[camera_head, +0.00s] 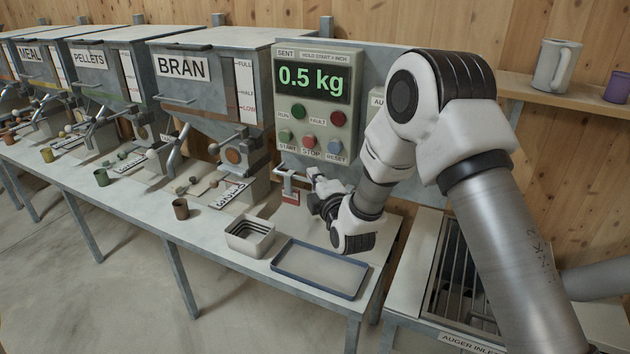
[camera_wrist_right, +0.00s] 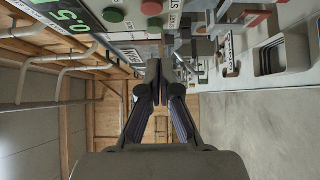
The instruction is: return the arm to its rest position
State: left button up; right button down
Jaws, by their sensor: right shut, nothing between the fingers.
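My right arm (camera_head: 500,240) reaches in from the lower right of the head view and bends at the elbow in front of the wall. My right gripper (camera_head: 318,186) is in front of the lower edge of the control panel (camera_head: 318,100), above the bench. In the right wrist view the two fingers (camera_wrist_right: 160,85) are together with nothing between them. The panel buttons lie at the top of that view, and I cannot tell how far the fingertips are from them. My left gripper is not in view.
The panel reads 0.5 kg. Below the gripper are a blue-rimmed tray (camera_head: 345,288) and a metal container (camera_head: 238,240) on the bench. The bran hopper (camera_head: 215,85) stands to the left. A grated auger inlet (camera_head: 455,285) is at right, below a shelf with a jug (camera_head: 556,68).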

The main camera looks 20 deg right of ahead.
jog(key=s+a+f+m+g, duration=0.1)
jog(key=s+f+g, duration=0.2)
jog(key=s+f, duration=0.5)
jog(key=s+a+f+g+y, duration=0.1)
jog(key=s+f+g, duration=0.3)
jog(key=f, duration=0.9)
jog(key=s+a+f+m+g, duration=0.1)
jog(key=s+a+f+g, duration=0.1)
jog(key=s+f, duration=0.65)
jog(key=s+f+m+g, duration=0.3)
jog(key=s+m, duration=0.4)
jog(key=s, duration=0.4)
jog(key=s+a+f+m+g, duration=0.1)
jog(key=s+f+m+g, duration=0.2)
jog(key=s+m+g, duration=0.3)
jog(key=s+m, duration=0.2)
jog(key=s, duration=0.3)
jog(key=shift+s+a+f+y, duration=0.15)
jog(key=shift+s+f+y, duration=0.1)
jog(key=shift+f+y, duration=0.15)
